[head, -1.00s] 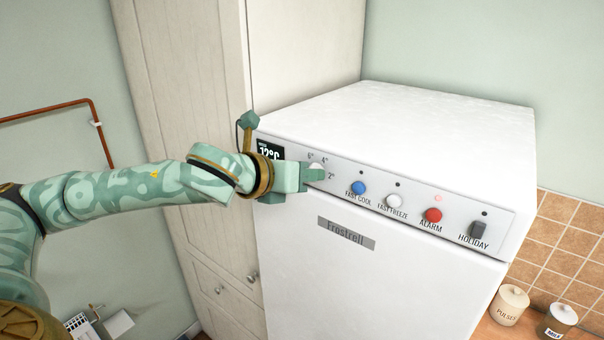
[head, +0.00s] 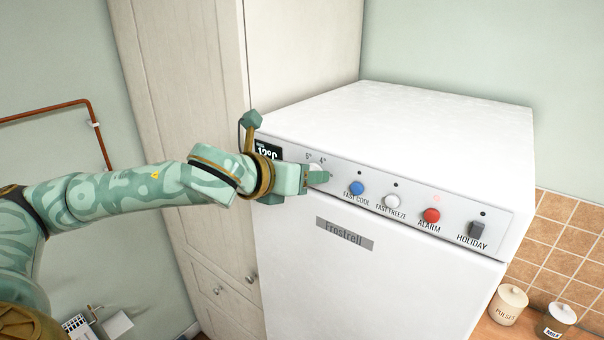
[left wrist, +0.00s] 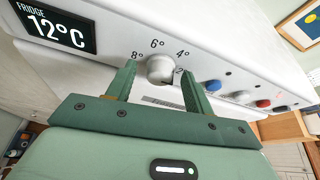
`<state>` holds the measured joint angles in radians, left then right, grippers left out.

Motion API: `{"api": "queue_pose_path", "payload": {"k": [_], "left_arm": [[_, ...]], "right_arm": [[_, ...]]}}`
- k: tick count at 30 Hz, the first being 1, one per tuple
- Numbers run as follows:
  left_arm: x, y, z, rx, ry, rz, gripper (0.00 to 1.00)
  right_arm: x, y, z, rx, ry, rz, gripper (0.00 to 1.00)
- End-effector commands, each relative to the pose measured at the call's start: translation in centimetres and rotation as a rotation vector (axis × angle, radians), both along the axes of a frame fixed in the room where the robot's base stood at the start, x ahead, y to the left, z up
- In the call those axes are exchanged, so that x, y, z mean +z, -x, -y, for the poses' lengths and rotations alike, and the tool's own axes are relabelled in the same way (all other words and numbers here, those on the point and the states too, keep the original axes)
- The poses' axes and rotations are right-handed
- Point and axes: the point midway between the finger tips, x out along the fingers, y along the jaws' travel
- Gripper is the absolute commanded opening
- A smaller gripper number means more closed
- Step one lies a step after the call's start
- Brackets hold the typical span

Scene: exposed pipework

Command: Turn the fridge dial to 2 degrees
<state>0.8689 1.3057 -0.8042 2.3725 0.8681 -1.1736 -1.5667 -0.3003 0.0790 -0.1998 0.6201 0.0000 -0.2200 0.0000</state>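The white fridge dial (left wrist: 160,70) sits on the front panel, with marks 8°, 6°, 4° and a partly covered 2 around it; which mark it points to is unclear. My left gripper (left wrist: 158,76) is open, one finger on each side of the dial, with a visible gap at both sides. The right-hand finger partly covers the 2 mark. The fridge display (left wrist: 55,30) reads 12°C. In the head view, my left gripper (head: 317,174) is at the panel's left part and partly hides the dial. My right gripper is not in view.
Right of the dial on the fridge panel are a blue fast cool button (head: 357,188), a white fast freeze button (head: 391,201), a red alarm button (head: 431,215) and a grey holiday switch (head: 478,229). A tall cupboard (head: 185,90) stands left of the fridge.

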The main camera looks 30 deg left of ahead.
Motion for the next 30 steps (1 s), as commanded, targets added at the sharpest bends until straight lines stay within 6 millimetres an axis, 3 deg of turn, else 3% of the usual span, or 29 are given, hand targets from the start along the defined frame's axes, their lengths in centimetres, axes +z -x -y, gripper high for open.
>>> {"api": "queue_pose_path", "payload": {"k": [5, 9, 17, 22, 30], "left_arm": [[0.2, 0.5, -0.1, 0.001, -0.001, 0.001, 0.52], [0.9, 2.5, -0.5, 0.001, -0.004, 0.002, 0.52], [1.1, 4.7, -0.8, 0.002, 0.002, 0.008, 0.52], [2.2, 7.4, -1.2, 0.002, 0.0, 0.011, 0.52], [5.1, 12.8, -2.0, 0.002, -0.002, 0.007, 0.52]], "right_arm": [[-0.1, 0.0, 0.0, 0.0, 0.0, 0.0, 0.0], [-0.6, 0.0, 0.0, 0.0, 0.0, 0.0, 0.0], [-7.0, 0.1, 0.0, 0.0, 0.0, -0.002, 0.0], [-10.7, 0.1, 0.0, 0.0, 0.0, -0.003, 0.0], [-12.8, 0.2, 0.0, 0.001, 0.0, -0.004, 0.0]]}}
